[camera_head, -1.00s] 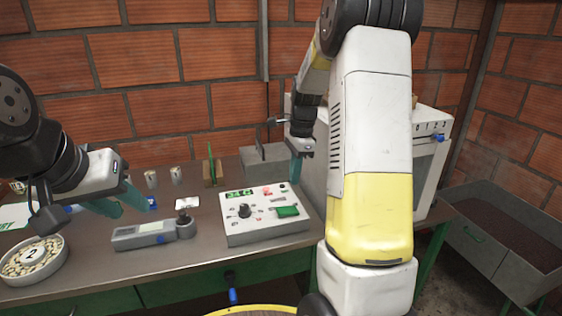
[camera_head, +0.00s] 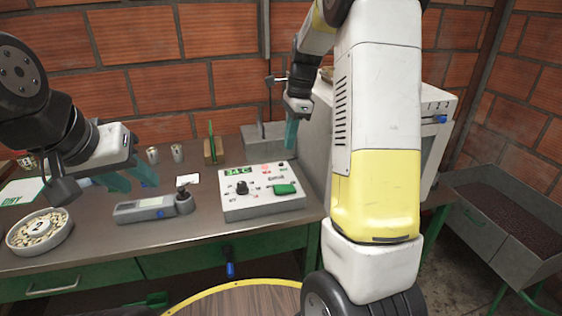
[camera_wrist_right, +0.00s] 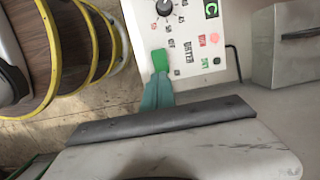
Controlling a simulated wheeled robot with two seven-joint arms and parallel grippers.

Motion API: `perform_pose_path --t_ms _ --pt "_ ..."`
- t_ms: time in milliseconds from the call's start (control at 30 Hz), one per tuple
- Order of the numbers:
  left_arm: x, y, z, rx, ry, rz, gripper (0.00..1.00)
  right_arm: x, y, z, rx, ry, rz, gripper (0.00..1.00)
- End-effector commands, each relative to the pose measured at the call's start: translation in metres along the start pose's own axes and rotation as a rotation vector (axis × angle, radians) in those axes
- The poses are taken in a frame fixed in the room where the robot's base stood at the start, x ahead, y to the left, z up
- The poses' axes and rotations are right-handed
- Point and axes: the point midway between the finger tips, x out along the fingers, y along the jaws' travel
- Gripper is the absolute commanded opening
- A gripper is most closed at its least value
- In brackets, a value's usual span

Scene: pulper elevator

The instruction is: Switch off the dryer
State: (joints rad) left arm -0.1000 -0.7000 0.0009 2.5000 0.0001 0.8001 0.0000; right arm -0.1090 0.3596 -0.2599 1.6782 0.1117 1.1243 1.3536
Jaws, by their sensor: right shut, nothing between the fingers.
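A white control box (camera_head: 262,206) stands on the bench, with a green display (camera_head: 238,171), a black knob (camera_head: 242,187) and a green switch (camera_head: 284,189). The right wrist view also shows the knob (camera_wrist_right: 174,11), the green switch (camera_wrist_right: 160,59) and a red button (camera_wrist_right: 214,38). My right gripper (camera_head: 290,134) is shut and empty, behind and above the box in the head view. In the right wrist view its teal fingertips (camera_wrist_right: 157,80) overlap the switch's near end; I cannot tell whether they touch. My left gripper (camera_head: 134,180) is open and empty over the bench, left of the box.
A grey handheld meter (camera_head: 150,209) lies left of the box, and a round dish of beans (camera_head: 40,231) is further left. A white machine (camera_head: 437,108) stands behind my right arm. A grey metal block (camera_head: 262,136) is at the wall.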

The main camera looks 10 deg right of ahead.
Motion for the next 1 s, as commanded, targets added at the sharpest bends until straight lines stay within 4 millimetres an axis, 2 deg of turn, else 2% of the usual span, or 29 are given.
perform_pose_path --t_ms 300,467,800,1000 --pt "0.0 0.0 0.0 -0.001 0.0 0.0 0.36 0.002 -0.001 0.003 0.0 -0.004 0.001 0.0" --pt "0.0 0.0 0.0 -0.001 0.0 0.0 0.36 0.016 0.0 0.003 -0.001 -0.004 0.004 0.0" --pt "0.0 0.0 0.0 -0.001 0.0 0.0 0.36 0.086 0.0 0.002 0.001 -0.004 0.006 0.0" --pt "0.0 0.0 0.0 -0.001 0.0 0.0 0.36 0.121 0.0 0.003 0.0 -0.003 0.004 0.0"
